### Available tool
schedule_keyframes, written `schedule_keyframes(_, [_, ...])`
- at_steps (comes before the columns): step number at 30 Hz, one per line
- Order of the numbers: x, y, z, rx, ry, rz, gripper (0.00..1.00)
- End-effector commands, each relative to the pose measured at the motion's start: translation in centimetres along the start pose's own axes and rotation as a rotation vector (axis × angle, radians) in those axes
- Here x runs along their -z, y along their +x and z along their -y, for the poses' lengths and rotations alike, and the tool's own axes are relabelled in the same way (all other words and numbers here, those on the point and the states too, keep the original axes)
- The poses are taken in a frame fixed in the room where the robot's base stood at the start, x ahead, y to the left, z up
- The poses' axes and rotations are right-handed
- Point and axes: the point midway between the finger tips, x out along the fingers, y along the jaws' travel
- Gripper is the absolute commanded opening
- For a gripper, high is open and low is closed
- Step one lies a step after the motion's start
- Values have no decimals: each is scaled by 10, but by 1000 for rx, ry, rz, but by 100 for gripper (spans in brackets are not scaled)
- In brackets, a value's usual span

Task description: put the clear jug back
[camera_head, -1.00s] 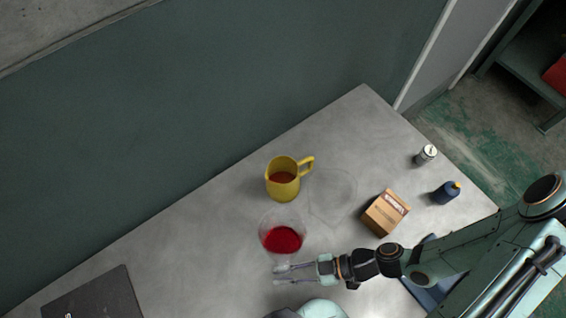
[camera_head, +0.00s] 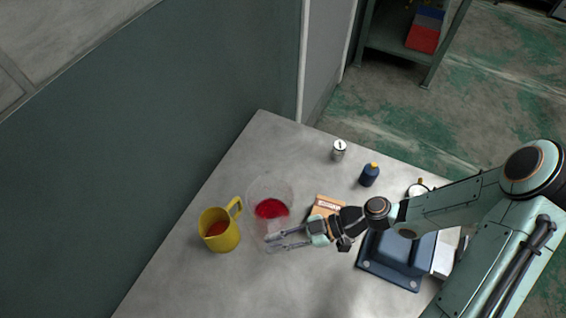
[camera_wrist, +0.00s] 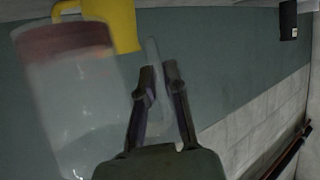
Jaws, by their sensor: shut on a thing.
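The clear jug (camera_head: 270,208) holds some red liquid and stands out between the yellow jug and the cardboard box in the head view. It looks upright; I cannot tell whether its base touches the table. In the wrist view the clear jug (camera_wrist: 80,100) fills the left side, with the red band near the top of the picture. My gripper (camera_head: 269,240) is at its near side, shut on what looks like its clear handle. In the wrist view my gripper's fingers (camera_wrist: 160,74) lie on either side of that handle. The faint outline on the table is not clearly visible now.
The yellow jug (camera_head: 219,232) with red-brown liquid is close on the left. The cardboard box (camera_head: 327,206) is close on the right, partly behind my gripper. A small can (camera_head: 339,150), a dark blue bottle (camera_head: 369,175) and a blue device (camera_head: 397,258) are farther right.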

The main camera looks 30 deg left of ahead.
Motion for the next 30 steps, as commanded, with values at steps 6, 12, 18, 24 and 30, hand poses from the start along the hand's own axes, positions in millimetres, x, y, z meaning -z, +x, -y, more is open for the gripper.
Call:
schedule_keyframes(6, [20, -53, -47, -140, 58, 11, 0])
schedule_keyframes(12, [28, -71, -65, -183, 84, 13, 0])
schedule_keyframes(18, [12, -62, -101, -184, 85, 9, 0])
schedule_keyframes(24, [-11, -48, -151, -185, 87, 9, 0])
schedule_keyframes(30, [-47, -32, -178, -185, 88, 10, 0])
